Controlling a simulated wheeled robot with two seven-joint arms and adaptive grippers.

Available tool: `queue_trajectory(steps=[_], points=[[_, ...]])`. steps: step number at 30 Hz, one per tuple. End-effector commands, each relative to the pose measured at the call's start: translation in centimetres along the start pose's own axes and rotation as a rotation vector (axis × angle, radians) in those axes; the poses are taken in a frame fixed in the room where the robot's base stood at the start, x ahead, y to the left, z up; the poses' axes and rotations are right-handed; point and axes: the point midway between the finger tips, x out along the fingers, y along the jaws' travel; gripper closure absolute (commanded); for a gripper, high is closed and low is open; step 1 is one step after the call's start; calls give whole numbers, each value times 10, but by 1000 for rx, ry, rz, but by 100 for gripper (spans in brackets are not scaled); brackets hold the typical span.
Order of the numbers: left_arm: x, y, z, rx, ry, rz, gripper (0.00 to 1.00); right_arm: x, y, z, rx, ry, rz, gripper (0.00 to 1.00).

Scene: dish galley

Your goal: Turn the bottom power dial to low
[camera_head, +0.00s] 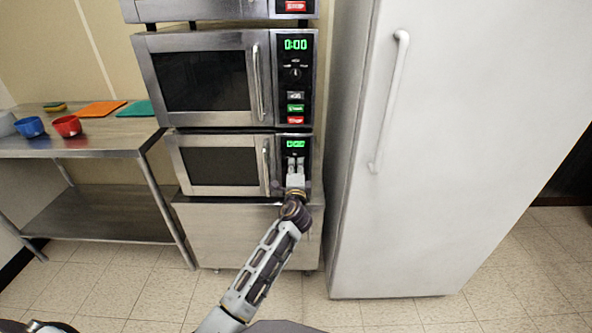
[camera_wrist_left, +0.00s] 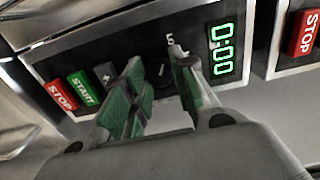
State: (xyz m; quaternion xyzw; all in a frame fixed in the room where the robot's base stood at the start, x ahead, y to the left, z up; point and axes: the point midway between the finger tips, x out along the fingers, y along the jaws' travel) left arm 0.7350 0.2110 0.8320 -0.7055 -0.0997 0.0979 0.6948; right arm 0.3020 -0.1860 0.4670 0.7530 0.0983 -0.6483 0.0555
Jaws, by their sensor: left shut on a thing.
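The bottom microwave (camera_head: 220,166) is silver with a dark window and a green display (camera_head: 295,144). My left gripper (camera_head: 295,165) is at its control panel, just below the display, and hides most of the dial in the head view. In the left wrist view, the black bottom power dial (camera_wrist_left: 163,82) shows between the green-padded fingers of my left gripper (camera_wrist_left: 160,68). The fingers are shut on it. The display there (camera_wrist_left: 222,50) reads 0:00. The dial's pointer setting cannot be made out. My right gripper is not in view.
A middle microwave (camera_head: 205,82) and part of a top one are stacked above. A white fridge (camera_head: 450,130) stands close on the right. A steel table (camera_head: 90,140) with bowls is at left.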

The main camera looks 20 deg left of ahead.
Motion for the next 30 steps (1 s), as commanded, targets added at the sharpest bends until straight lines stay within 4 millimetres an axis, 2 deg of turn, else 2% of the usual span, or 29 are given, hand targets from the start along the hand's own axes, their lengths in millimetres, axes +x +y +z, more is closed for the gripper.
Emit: queue_trajectory(steps=[7, 8, 13, 30], points=[[0, 2, -1, -1, 1, 3, 98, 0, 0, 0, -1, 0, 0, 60], [0, 2, -1, -1, 1, 3, 73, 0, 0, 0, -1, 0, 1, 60], [0, 1, 0, 0, 1, 2, 51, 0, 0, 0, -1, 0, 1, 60], [-7, 0, 0, 0, 1, 0, 51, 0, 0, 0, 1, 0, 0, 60]])
